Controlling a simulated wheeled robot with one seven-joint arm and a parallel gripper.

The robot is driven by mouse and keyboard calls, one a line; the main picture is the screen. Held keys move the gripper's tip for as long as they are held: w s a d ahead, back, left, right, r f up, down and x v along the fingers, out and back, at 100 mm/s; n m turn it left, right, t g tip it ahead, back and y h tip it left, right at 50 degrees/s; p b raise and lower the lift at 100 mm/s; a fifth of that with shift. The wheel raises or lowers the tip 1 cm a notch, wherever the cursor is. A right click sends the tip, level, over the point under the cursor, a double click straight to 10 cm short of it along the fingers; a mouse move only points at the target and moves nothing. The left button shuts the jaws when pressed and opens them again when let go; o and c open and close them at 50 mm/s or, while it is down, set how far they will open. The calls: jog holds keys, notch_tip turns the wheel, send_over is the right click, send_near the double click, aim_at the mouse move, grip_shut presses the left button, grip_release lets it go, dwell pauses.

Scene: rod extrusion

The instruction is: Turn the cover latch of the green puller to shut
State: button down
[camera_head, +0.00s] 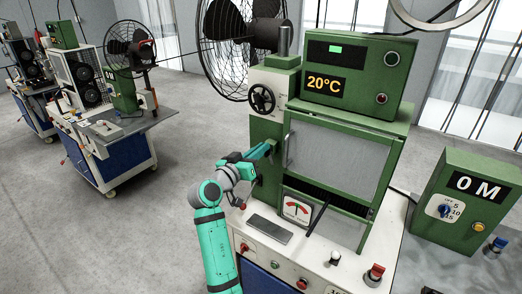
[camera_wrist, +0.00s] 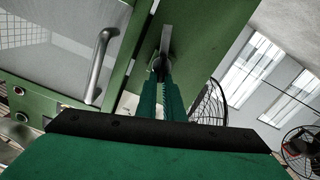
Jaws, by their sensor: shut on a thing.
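The green puller (camera_head: 305,112) stands on a white cabinet, with a grey, see-through cover (camera_head: 335,160) at its front. The cover and its bar handle (camera_wrist: 101,66) also show at the left in the wrist view. The cover latch (camera_wrist: 165,40) is a slim grey lever on the green post left of the cover in the head view. My gripper (camera_head: 271,147) reaches that post from the left. In the wrist view its fingers (camera_wrist: 160,80) are shut on the latch's near end. In the head view my gripper hides the latch.
A handwheel (camera_head: 262,98) sits above my gripper. A dial gauge (camera_head: 297,211), a black lever (camera_head: 323,214) and several knobs are at the cabinet's front. A green 0 M box (camera_head: 470,205) stands at the right.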

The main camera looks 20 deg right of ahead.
jog(key=shift+w+f+n, duration=0.15)
jog(key=shift+f+n, duration=0.1)
jog(key=shift+n, duration=2.1)
jog(key=shift+w+f+n, duration=0.1)
jog(key=shift+f+n, duration=0.15)
jog(key=shift+n, duration=2.15)
jog(key=shift+w+f+n, duration=0.15)
jog(key=shift+f+n, duration=0.1)
jog(key=shift+n, duration=2.1)
jog(key=c, duration=1.9)
grip_release()
jog(key=shift+o, duration=0.2)
jog(key=shift+f, duration=0.45)
jog(key=v, duration=1.1)
jog(key=shift+a+r+n, duration=0.3)
jog(key=shift+r, duration=0.1)
